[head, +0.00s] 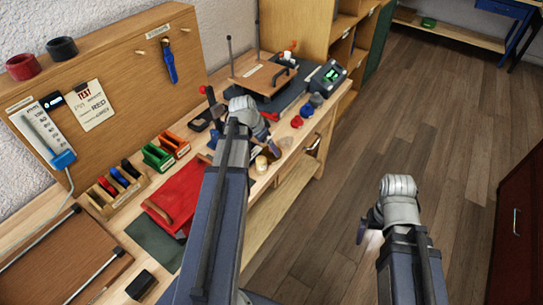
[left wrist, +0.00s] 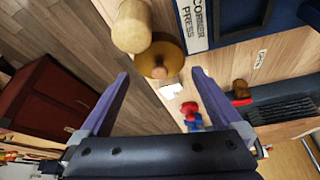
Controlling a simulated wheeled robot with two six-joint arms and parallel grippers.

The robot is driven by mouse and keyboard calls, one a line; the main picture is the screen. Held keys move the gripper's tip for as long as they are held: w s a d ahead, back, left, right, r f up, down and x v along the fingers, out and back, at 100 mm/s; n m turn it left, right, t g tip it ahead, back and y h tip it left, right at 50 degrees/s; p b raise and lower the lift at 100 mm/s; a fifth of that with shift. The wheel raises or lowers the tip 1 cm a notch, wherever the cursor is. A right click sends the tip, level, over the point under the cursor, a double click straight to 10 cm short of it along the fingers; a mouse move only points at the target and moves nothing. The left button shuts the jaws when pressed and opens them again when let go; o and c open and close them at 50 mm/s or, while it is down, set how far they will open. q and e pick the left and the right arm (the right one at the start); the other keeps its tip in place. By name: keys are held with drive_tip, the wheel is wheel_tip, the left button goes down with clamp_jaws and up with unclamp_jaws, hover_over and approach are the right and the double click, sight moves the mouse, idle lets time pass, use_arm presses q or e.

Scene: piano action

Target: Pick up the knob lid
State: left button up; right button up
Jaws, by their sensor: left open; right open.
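The knob lid (left wrist: 168,59) is a round brown wooden disc with a lighter knob on top. In the left wrist view it lies at the top middle, beside a pale wooden cylinder (left wrist: 131,27). My left gripper (left wrist: 159,76) is open and empty, its two fingers pointing toward the lid with one on either side in the picture. They do not visibly touch it. In the head view my left gripper (head: 267,138) is over the bench's right edge, and the lid is hard to make out there. My right gripper (head: 368,222) is open and empty over the floor.
The wooden cylinder (head: 261,164) stands on the bench near the left gripper. Red and blue knobs (head: 297,121) sit behind it. The corner press (left wrist: 230,18) lies close to the lid. The floor (head: 400,110) right of the bench is clear.

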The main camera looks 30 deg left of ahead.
use_arm(q)
drive_tip(key=b+x, duration=0.2)
drive_tip(key=x, duration=0.1)
drive_tip(key=shift+f, duration=0.1)
use_arm(e)
wheel_tip(320, 180, down, 3)
drive_tip(key=shift+r, duration=0.1)
use_arm(q)
drive_tip(key=shift+c, duration=0.2)
drive_tip(key=c, duration=1.1)
drive_tip(key=shift+o, duration=0.2)
use_arm(e)
drive_tip(key=shift+r, duration=0.1)
use_arm(q)
wheel_tip(320, 180, up, 7)
drive_tip(key=p, duration=0.6)
drive_tip(key=shift+p, duration=0.4)
use_arm(e)
wheel_tip(320, 180, up, 7)
drive_tip(key=shift+w, duration=0.25)
